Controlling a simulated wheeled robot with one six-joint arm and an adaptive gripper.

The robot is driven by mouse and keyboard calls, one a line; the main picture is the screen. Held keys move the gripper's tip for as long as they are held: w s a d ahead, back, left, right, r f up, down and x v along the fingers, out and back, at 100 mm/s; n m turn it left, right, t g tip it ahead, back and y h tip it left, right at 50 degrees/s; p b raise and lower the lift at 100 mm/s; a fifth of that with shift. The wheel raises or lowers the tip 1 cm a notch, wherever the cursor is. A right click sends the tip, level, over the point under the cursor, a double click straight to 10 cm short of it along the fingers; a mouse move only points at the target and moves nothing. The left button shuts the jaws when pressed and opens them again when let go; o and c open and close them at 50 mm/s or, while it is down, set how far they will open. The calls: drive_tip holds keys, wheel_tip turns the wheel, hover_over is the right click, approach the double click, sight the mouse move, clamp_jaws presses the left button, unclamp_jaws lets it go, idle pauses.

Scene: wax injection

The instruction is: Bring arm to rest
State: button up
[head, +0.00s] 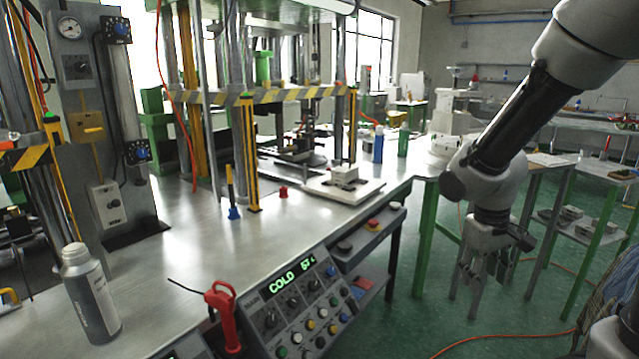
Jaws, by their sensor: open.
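My arm (510,120) comes in from the upper right and bends down at the elbow. My gripper (478,285) hangs at its end, fingers pointing down. It is open and empty, over the green floor to the right of the workbench (180,262). It touches nothing that I can see.
A control panel (300,305) with a green "COLD" display stands at the bench front, beside a red handle (222,310). A grey bottle (90,295) stands at the left. A white plate (343,188) lies near the bench's right end. Side tables (580,175) stand behind my gripper.

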drive_tip(key=s+d+r+m+t+y, duration=0.1)
drive_tip(key=s+d+r+m+t, duration=0.1)
drive_tip(key=s+r, duration=1)
wheel_tip(320, 180, up, 3)
drive_tip(key=shift+s+d+r+m+t+y, duration=0.15)
drive_tip(key=shift+s+m+t+y, duration=0.2)
drive_tip(key=shift+t, duration=0.55)
